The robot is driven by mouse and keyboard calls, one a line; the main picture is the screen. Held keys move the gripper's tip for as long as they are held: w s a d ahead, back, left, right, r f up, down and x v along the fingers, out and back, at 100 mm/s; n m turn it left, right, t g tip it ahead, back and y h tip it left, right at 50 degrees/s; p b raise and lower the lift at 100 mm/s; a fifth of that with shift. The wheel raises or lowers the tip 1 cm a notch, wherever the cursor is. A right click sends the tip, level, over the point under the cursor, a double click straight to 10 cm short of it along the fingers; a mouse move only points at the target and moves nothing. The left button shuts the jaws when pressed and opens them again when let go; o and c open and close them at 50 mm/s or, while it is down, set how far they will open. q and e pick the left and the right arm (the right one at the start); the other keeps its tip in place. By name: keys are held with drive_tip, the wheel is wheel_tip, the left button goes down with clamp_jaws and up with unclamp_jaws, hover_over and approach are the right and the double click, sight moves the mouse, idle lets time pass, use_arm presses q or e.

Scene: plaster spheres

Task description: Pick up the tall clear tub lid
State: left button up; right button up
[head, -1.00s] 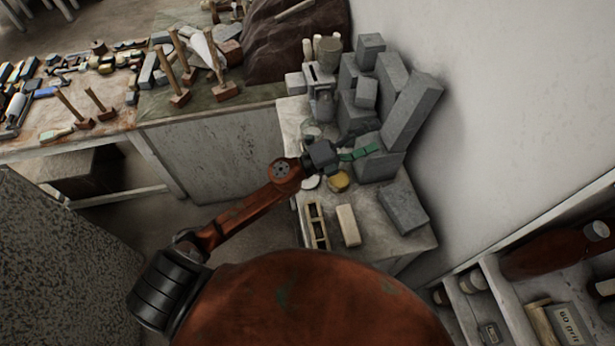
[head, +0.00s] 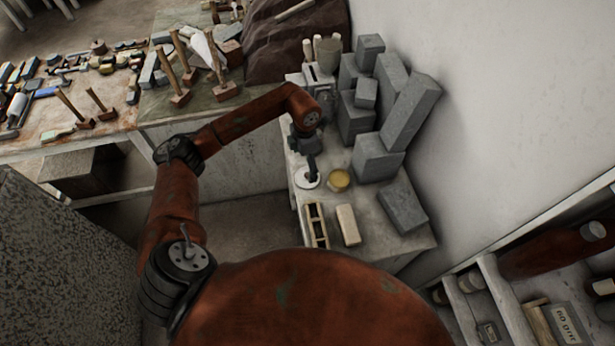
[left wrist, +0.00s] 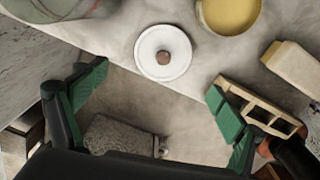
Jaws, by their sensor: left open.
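The lid, a round white disc with a brown knob, lies flat on the pale bench top, in the upper middle of the left wrist view (left wrist: 145,53). In the head view the lid (head: 303,183) is partly covered by my left gripper (head: 313,170), which points down over it. In the left wrist view my left gripper (left wrist: 157,84) has its green-padded fingers spread wide with nothing between them; the lid lies beyond the tips. Part of a clear round vessel, perhaps the tub, shows at the upper left (left wrist: 60,8). My right gripper is not in view.
A yellow round dish (head: 340,179) sits right of the lid. A wooden frame (head: 316,226) and a cream block (head: 348,225) lie nearer. Grey blocks (head: 376,158) stand at the right and back. The bench edge runs close to the lid's left.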

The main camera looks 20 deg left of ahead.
sight(307, 175)
use_arm(q)
drive_tip(key=shift+f+p, duration=0.3)
drive_tip(key=shift+f, duration=0.65)
drive_tip(key=f, duration=0.1)
drive_tip(key=f+p, duration=0.1)
drive_tip(key=f, duration=0.1)
drive_tip(key=f+p, duration=0.1)
drive_tip(key=shift+w+d+f, duration=0.2)
drive_tip(key=shift+w+d, duration=0.05)
drive_tip(key=shift+d, duration=0.15)
drive_tip(key=shift+f, duration=0.4)
drive_tip(key=shift+c, duration=0.2)
drive_tip(key=c, duration=0.9)
drive_tip(key=shift+c, duration=0.8)
